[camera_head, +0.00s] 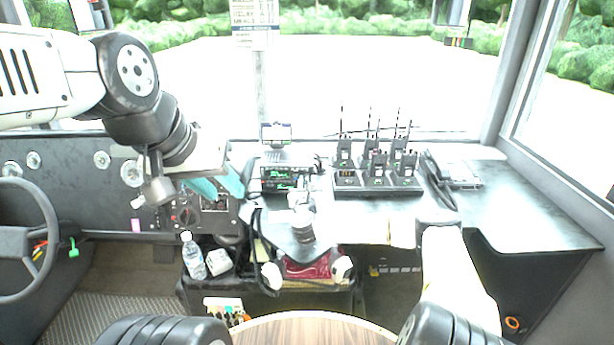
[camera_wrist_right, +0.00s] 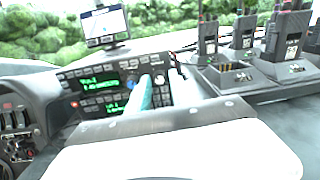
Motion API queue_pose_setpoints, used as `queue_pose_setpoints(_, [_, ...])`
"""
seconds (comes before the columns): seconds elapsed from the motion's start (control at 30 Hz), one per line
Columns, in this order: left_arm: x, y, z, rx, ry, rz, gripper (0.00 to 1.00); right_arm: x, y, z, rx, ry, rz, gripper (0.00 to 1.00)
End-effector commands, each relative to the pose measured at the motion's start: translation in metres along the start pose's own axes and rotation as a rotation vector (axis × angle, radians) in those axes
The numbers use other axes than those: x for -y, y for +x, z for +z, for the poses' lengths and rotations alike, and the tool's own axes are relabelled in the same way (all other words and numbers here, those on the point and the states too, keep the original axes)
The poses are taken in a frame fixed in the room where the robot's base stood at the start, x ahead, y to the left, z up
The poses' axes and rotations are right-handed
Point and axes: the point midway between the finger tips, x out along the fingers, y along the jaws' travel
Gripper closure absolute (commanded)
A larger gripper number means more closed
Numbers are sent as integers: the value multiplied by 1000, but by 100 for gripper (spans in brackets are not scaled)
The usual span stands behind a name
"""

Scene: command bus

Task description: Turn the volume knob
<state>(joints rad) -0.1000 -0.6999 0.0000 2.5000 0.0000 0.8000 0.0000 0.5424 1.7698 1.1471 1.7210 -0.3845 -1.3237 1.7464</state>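The radio unit (camera_head: 284,178) with green displays sits on the console; it also shows in the right wrist view (camera_wrist_right: 98,86). My left gripper (camera_head: 217,184), with teal fingers apart, is in front of the dark switch panel, left of the radio.
Several handheld radios stand in a charger (camera_head: 375,183) right of the radio. A small screen (camera_head: 276,132) is above it. A telephone (camera_head: 452,172) lies further right. A steering wheel (camera_head: 25,240) is at the left, and a water bottle (camera_head: 193,257) stands below the panel.

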Motion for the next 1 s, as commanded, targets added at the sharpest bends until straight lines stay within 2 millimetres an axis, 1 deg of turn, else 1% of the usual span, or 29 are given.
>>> queue_pose_setpoints(0.23, [0, 0, 0, 0, 0, 0, 64, 0, 1, 0, 0, 0, 1, 74])
queue_pose_setpoints(0.27, [0, 0, 0, 0, 0, 0, 64, 0, 1, 0, 0, 0, 1, 78])
queue_pose_setpoints(0.3, [0, 0, 0, 0, 0, 0, 64, 0, 1, 0, 0, 0, 1, 86])
queue_pose_setpoints(0.37, [0, 0, 0, 0, 0, 0, 64, 0, 1, 0, 0, 0, 1, 98])
queue_pose_setpoints(0.4, [0, 0, 0, 0, 0, 0, 64, 0, 1, 0, 0, 0, 1, 100])
queue_pose_setpoints(0.77, [0, 0, 0, 0, 0, 0, 64, 0, 1, 0, 1, -27, 1, 100])
queue_pose_setpoints(1.0, [0, 0, 0, 0, 0, 0, 64, -1, 1, 0, 4, -149, 3, 100])
